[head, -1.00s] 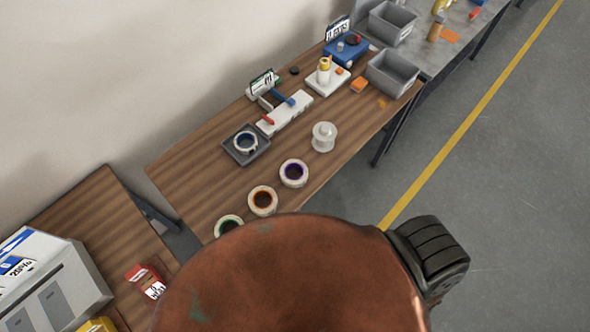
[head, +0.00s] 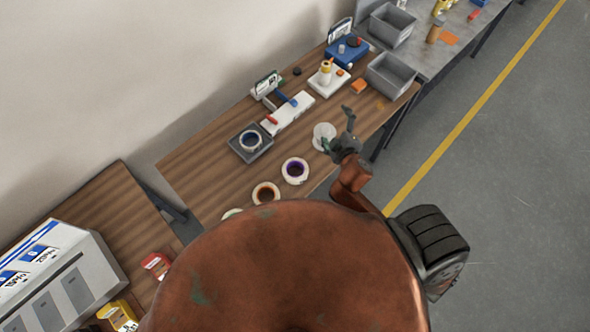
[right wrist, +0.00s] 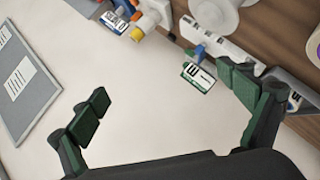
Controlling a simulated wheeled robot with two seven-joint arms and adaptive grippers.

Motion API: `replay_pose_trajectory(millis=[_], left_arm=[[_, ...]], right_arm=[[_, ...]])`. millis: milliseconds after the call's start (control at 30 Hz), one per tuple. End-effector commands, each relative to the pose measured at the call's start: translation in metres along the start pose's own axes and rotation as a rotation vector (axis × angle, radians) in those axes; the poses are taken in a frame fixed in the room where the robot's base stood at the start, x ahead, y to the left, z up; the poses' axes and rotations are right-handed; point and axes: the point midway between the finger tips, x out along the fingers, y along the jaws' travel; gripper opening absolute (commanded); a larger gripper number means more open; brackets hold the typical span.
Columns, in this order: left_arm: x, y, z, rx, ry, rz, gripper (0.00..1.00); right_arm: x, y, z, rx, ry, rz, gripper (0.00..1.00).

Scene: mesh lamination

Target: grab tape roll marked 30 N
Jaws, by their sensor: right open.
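Tape rolls lie on the wooden table: a purple-cored roll (head: 295,181), an orange-brown-cored roll (head: 258,203), and one mostly hidden by my body (head: 231,213). A dark-blue-cored roll (head: 251,140) sits in a small grey tray (head: 235,148). No 30 N mark is readable on any roll. My right gripper (head: 337,129) is open and empty, beside the white spool (head: 320,131) and partly in front of it. In the right wrist view its fingers (right wrist: 168,102) are wide apart with nothing between them. My left gripper is not in view.
A white strip fixture (head: 288,114), a white stand (head: 327,83) and a grey bin (head: 391,74) stand toward the back of the table. A white cabinet (head: 75,275) is at lower left. The floor right of the table is clear.

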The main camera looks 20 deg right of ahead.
Motion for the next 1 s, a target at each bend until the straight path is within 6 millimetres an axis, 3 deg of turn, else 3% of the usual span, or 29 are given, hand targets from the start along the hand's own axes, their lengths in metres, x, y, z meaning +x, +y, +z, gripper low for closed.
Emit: replay_pose_trajectory(millis=[100,233,333,400,467,567,700,800,900,1000], left_arm=[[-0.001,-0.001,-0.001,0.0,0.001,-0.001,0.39],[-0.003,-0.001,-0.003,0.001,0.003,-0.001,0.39],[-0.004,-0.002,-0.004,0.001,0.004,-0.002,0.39],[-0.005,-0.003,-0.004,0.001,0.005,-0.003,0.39],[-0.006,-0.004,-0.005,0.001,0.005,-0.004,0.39],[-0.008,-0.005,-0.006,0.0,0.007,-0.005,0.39],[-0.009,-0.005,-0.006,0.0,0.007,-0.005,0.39],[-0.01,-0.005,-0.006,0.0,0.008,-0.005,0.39],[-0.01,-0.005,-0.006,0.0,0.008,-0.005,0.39],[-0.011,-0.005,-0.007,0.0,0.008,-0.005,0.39]], right_arm=[[0.003,0.029,-0.069,-0.245,0.203,0.122,0.95],[-0.013,0.032,-0.155,-0.594,0.47,0.256,0.95],[-0.036,0.004,-0.21,-0.909,0.691,0.337,0.95],[-0.051,-0.028,-0.232,-1.139,0.839,0.373,0.95],[-0.062,-0.061,-0.238,-1.344,0.961,0.388,0.95],[-0.07,-0.119,-0.219,-1.689,1.149,0.368,0.95],[-0.059,-0.174,-0.149,-2.128,1.345,0.254,0.95],[-0.045,-0.187,-0.094,-2.365,1.429,0.141,0.95],[-0.033,-0.188,-0.053,-2.518,1.475,0.042,0.95],[-0.027,-0.187,-0.03,-2.591,1.497,-0.021,0.95]])
